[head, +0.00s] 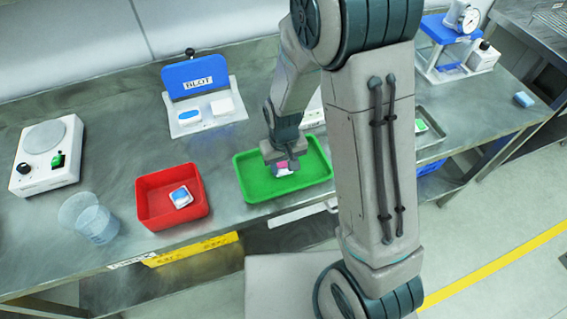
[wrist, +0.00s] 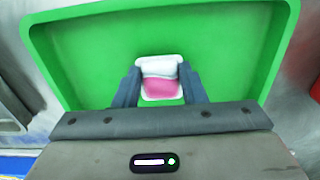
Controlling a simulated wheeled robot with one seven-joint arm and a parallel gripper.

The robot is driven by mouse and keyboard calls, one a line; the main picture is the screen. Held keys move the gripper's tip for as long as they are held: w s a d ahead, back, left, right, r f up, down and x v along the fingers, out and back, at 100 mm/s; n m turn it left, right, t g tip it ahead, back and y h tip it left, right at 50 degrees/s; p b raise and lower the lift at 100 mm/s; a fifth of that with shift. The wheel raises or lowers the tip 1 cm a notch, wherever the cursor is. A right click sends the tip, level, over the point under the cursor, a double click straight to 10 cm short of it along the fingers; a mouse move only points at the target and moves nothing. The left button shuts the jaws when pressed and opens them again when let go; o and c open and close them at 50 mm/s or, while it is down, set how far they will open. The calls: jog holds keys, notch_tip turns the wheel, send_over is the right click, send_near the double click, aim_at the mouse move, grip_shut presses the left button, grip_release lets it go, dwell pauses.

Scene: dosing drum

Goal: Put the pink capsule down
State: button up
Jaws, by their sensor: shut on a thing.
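The pink capsule (wrist: 161,88) is a small white-edged piece with a pink part, held between the two fingers in the wrist view. My gripper (wrist: 160,90) is shut on it. In the head view my gripper (head: 281,165) points down over the green tray (head: 313,177), and the pink capsule (head: 283,166) shows at its fingertips. The green tray (wrist: 95,60) fills most of the wrist view behind the capsule. I cannot tell whether the capsule touches the tray floor.
A red bin (head: 160,215) with a blue-and-white piece (head: 181,197) in it stands left of the green tray. A clear beaker (head: 92,222), a white dial device (head: 45,155) and the blue BLOT stand (head: 197,80) are further left and back. A metal tray (head: 432,138) lies at right.

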aim_at(284, 167)
jog(key=shift+f, duration=0.2)
jog(key=shift+f, duration=0.15)
jog(key=o, duration=0.9)
jog(key=shift+o, duration=0.2)
notch_tip(284, 167, up, 12)
jog(key=s+d+r+m+t, duration=0.3)
jog(key=s+d+r, duration=0.8)
jog(key=s, duration=0.1)
jog(key=shift+d+r+t+b, duration=0.25)
jog(key=shift+d+t+b, duration=0.05)
jog(key=shift+d+b, duration=0.1)
